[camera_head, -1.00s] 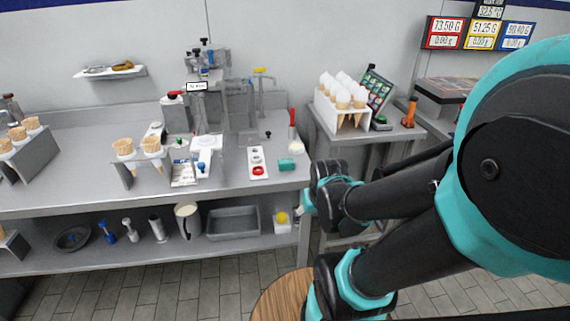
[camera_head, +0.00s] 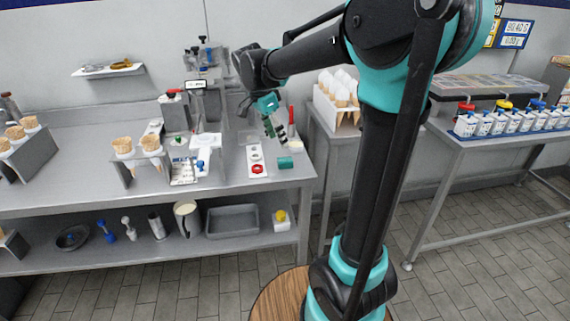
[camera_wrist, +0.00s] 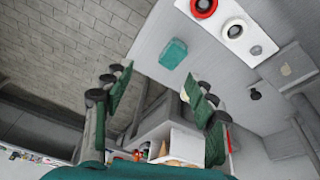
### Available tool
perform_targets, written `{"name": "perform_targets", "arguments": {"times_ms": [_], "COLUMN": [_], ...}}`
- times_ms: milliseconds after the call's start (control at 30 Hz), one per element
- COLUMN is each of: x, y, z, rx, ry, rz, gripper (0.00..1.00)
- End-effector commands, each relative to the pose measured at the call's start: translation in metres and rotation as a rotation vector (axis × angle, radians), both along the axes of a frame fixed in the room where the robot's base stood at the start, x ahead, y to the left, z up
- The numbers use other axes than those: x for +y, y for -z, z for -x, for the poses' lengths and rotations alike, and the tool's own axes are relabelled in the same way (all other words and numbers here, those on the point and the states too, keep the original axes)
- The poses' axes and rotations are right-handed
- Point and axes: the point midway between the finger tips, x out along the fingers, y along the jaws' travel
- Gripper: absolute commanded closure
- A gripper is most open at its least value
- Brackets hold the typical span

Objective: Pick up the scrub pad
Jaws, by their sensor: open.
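The scrub pad, a small teal block (camera_head: 285,162), lies on the metal worktop near its right front corner. It also shows in the wrist view (camera_wrist: 172,54), beyond the fingertips and roughly between them. My gripper (camera_head: 275,131) hangs over the worktop, above and a little behind the pad, pointing down. In the wrist view my gripper (camera_wrist: 160,84) has its two green-padded fingers wide apart with nothing between them. The pad is fully visible and untouched.
A white strip with round cups (camera_head: 257,163) lies just left of the pad. The worktop's right edge is close by. A cone rack (camera_head: 334,110) stands on the side table to the right.

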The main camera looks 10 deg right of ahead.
Motion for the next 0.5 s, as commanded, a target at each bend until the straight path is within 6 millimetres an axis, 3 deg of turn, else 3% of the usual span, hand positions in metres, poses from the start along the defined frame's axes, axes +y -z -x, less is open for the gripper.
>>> {"name": "perform_targets", "arguments": {"times_ms": [100,267,367,500], "x": [0.02,0.034,0.036,0.028], "y": [-0.027,-0.048,-0.049,-0.033], "z": [-0.02,-0.032,-0.034,-0.034], "rx": [-0.026,-0.058,-0.068,-0.07], "ry": [0.167,0.31,0.345,0.353], "rz": [0.047,0.088,0.097,0.099], "gripper": [0.43,0.43,0.43,0.43]}}
